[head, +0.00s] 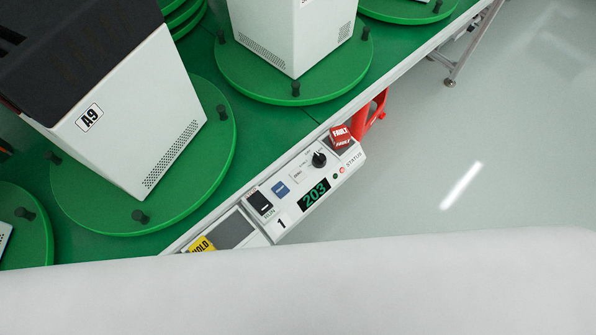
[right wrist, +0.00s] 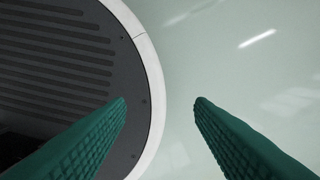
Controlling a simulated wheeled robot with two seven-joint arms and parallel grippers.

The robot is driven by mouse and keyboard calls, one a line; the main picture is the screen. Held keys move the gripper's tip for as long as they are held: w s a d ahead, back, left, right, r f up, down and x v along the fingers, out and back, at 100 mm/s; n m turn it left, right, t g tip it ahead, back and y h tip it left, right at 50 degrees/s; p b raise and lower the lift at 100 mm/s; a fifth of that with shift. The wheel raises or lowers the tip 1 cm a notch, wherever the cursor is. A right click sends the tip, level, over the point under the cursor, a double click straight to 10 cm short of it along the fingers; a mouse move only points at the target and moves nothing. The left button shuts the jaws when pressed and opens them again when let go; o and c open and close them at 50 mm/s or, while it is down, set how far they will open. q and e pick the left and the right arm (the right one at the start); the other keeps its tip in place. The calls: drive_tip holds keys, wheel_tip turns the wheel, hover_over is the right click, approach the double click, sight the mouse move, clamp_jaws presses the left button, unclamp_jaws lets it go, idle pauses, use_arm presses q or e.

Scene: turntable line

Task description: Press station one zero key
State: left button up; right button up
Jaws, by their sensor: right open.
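The station 1 control panel (head: 309,187) sits at the edge of the green line in the head view. It has a blue key (head: 281,189) whose lettering is too small to read, between a black rocker switch (head: 260,203) and a small pale key or label (head: 298,175). Its display (head: 314,194) reads 203 in green. My right gripper (right wrist: 160,105) is open and empty in the right wrist view, with pale floor between its green fingers. The panel is not in that view. My left gripper is not in view.
A black knob (head: 319,159) and a red fault tag (head: 341,138) are at the panel's far end. A yellow HOLD tag (head: 201,244) lies at its near end. A white A9 machine (head: 150,130) stands on a green turntable (head: 222,140). The floor (head: 480,130) at right is clear.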

clamp_jaws()
idle(1.4)
